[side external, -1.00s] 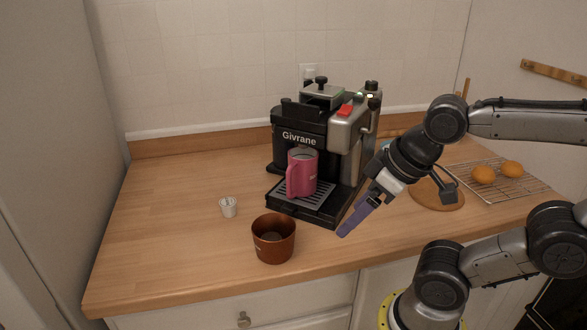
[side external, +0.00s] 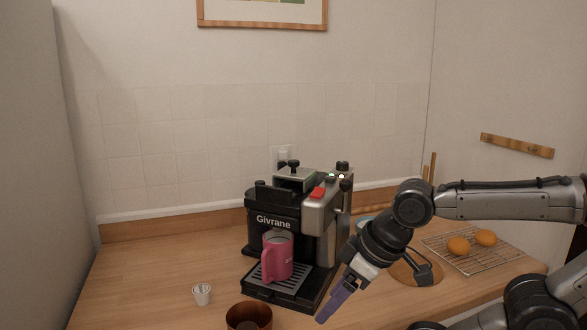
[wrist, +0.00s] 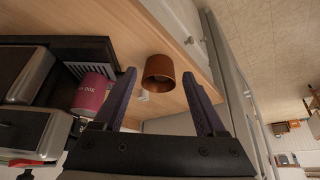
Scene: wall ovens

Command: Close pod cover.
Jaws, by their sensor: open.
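The black and silver coffee machine (side external: 274,222) stands on the wooden counter. A silver plate with a black knob (side external: 294,178) sits on its top; I take this to be the pod cover, but cannot tell if it is open or shut. A pink mug (side external: 277,257) stands on the drip tray. My gripper (side external: 322,318) points down in front of the machine's right side, below the top and apart from it. In the wrist view my gripper (wrist: 159,73) has its purple fingers spread with nothing held. Part of the machine (wrist: 38,130) shows there at the left.
A brown pot (side external: 249,317) and a small white pod cup (side external: 202,294) stand at the front left. A rack (side external: 476,258) with two orange round items is at the right. A red piece (side external: 318,192) is on the machine's top right. The counter's left side is clear.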

